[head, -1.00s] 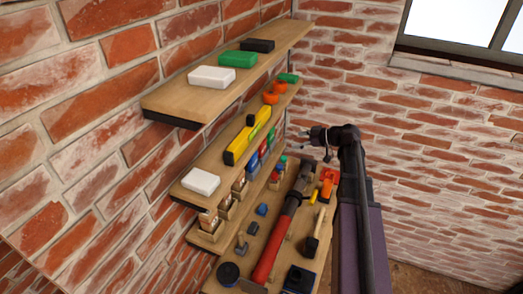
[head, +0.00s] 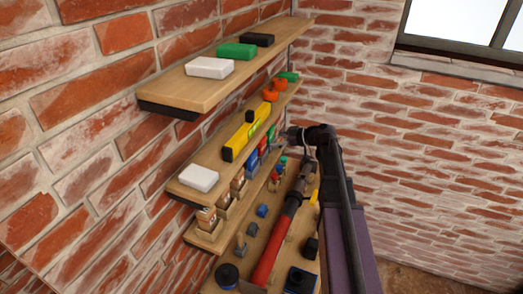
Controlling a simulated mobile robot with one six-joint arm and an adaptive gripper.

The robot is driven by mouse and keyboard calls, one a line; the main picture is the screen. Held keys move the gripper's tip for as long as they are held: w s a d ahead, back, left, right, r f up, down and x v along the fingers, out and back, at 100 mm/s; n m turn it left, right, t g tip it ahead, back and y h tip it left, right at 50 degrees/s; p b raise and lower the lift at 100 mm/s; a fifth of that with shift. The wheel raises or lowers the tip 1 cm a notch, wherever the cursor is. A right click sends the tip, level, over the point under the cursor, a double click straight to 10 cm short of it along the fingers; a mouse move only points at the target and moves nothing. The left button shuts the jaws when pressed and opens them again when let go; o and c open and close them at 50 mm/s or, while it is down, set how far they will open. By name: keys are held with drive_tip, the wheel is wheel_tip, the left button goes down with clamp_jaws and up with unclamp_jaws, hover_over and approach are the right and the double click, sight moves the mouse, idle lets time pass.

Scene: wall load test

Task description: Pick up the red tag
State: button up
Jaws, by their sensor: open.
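My gripper (head: 288,135) is open and small in the head view. It is at the end of my dark arm, close to the right edge of the middle shelves. I cannot pick out the red tag for certain. A small red item (head: 276,178) stands on the lower shelf below my gripper, near a green-topped item (head: 283,161). It is too small to tell what it is. My arm covers the far right part of the lowest shelf, where other red things may be hidden.
The top shelf (head: 165,95) holds white, green and black blocks. A yellow level (head: 240,135), orange rings (head: 271,92) and a white block (head: 198,178) are on the shelf below. A brick wall stands behind.

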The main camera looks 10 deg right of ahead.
sight(264, 141)
drive_tip(key=shift+b+x, duration=1)
drive_tip(key=shift+x, duration=1.65)
drive_tip(key=c, duration=0.9)
